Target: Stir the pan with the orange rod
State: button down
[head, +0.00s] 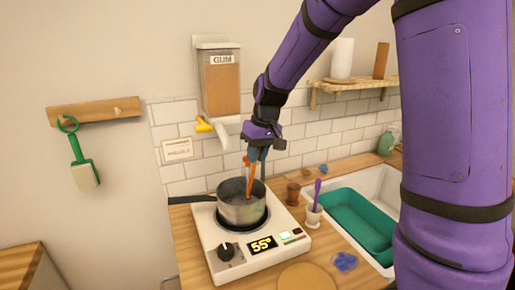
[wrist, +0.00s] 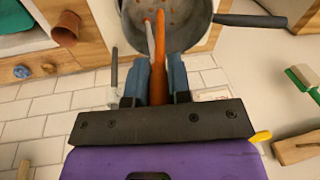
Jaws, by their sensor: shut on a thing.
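The grey metal pan (head: 241,213) stands on the hot plate, its dark handle pointing left. My gripper (head: 257,154) is above the pan, pointing down and shut on the orange rod (head: 250,183). The rod slants down, with its lower end inside the pan; its tip is hidden by the pan wall. In the wrist view the orange rod (wrist: 159,60) runs between my blue fingers (wrist: 157,82) into the pan (wrist: 207,28). Small orange specks show in the pan. A thin pale rod (wrist: 150,40) lies alongside the orange one there; I cannot tell what it is.
The white hot plate (head: 227,262) reads 55°. To its right are a brown pot (head: 293,194), a white cup (head: 314,217) with a purple tool, blue pigment (head: 345,262) and a sink with a green basin (head: 357,222). The gum dispenser (head: 220,85) hangs behind.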

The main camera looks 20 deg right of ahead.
aim_at(252, 172)
jog(key=shift+x, duration=3.05)
